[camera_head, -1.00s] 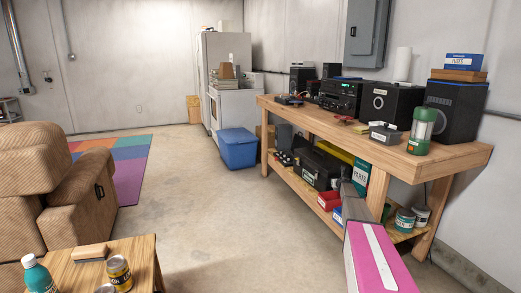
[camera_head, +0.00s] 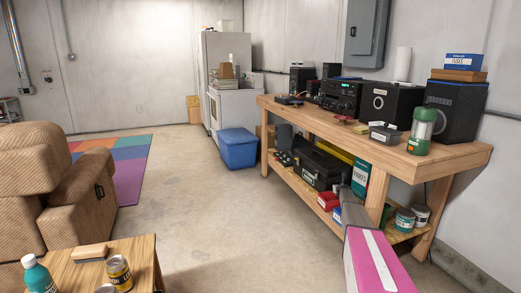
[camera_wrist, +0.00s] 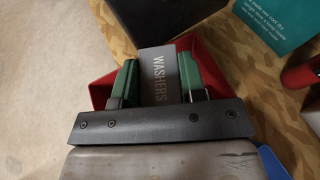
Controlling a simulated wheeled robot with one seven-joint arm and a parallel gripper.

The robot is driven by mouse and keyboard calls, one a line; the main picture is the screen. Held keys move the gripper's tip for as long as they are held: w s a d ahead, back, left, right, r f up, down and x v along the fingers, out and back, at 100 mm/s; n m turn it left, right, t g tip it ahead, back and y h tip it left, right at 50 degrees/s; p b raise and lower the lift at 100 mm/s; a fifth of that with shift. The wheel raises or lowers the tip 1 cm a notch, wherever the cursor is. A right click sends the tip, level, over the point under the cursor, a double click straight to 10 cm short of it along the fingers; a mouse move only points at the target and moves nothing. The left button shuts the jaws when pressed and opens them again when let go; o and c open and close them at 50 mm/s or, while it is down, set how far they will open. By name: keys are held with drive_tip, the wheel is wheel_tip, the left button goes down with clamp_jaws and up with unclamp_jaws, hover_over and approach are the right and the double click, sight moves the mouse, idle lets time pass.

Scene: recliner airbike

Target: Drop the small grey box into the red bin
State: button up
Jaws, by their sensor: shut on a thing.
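The small grey box (camera_wrist: 157,72), marked WASHERS, is between the two green fingers of my gripper (camera_wrist: 158,83) in the wrist view. My gripper is shut on it. The red bin (camera_wrist: 101,92) shows around and beneath the box and fingers, which are over it in this view. How far the box is above the bin's floor cannot be told. In the head view the red bin (camera_head: 328,200) stands on the workbench's lower shelf. My arm reaches toward that shelf and the box cannot be made out there.
The wooden workbench (camera_head: 440,160) has its top above the lower shelf. A black toolbox (camera_head: 318,168) and a teal PARTS box (camera_head: 361,177) stand near the red bin. A blue bin (camera_wrist: 272,163) is close by.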

drive_tip(key=shift+f, duration=0.15)
drive_tip(key=o, duration=1.1)
drive_tip(key=shift+o, duration=0.2)
drive_tip(key=d+v, duration=0.1)
drive_tip(key=v, duration=0.9)
drive_tip(key=shift+s+a, duration=0.4)
drive_tip(key=shift+a, duration=0.1)
